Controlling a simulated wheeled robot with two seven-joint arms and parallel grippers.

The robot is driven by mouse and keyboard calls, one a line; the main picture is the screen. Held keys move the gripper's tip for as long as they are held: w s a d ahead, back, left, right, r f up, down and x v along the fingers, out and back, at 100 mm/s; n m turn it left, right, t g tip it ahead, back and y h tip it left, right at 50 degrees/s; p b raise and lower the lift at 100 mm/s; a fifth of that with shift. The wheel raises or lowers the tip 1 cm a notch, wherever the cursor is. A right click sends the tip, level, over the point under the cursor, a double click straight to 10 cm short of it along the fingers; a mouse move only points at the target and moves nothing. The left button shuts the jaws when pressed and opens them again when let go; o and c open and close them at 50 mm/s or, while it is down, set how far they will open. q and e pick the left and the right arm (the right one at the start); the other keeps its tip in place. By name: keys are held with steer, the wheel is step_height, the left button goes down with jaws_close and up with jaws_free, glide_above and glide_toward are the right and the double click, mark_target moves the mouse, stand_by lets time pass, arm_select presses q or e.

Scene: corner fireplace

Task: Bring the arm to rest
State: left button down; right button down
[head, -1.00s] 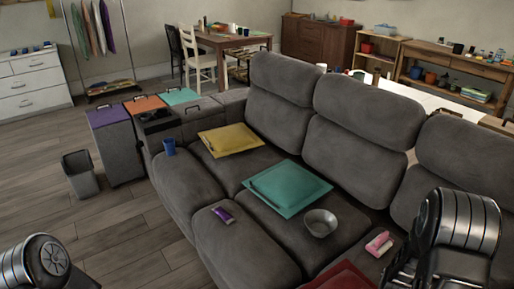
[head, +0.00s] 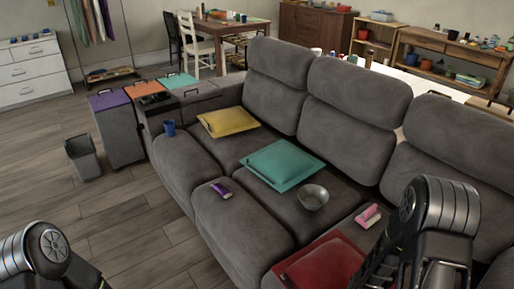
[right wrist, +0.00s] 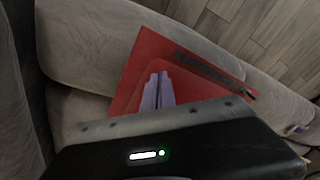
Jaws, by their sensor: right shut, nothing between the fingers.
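My right arm comes in at the lower right of the head view, over the grey sofa (head: 240,232). Its gripper (right wrist: 158,78) shows in the right wrist view, with its two pale fingers together and nothing between them. Behind the fingers lies a red square panel (right wrist: 130,92) on the sofa seat. I cannot tell how high the fingers are above it. The red panel also shows in the head view (head: 325,262), partly covered by my right arm. Of my left arm only a link shows at the lower left; its gripper is out of the frame.
On the sofa are a teal panel (head: 284,163), a yellow panel (head: 228,121), a metal bowl (head: 313,197), a pink item (head: 368,216), a purple tube (head: 222,190) and a blue cup (head: 169,128). A grey bin (head: 83,158) stands on open floor at left.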

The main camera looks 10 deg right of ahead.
steer(key=s+a+n+y, duration=0.1)
steer(key=s+a, duration=0.2)
steer(key=a, duration=0.5)
steer(key=s+a+f+n+y, duration=0.1)
steer(key=s+a, duration=0.3)
steer(key=a, duration=0.4)
steer(key=s+a+f+n+g+y, duration=0.1)
steer(key=s+a+y, duration=0.1)
steer(key=a, duration=0.6)
steer(key=shift+s+f, duration=0.25)
steer(key=shift+s, duration=0.5)
steer(key=shift+a, duration=0.1)
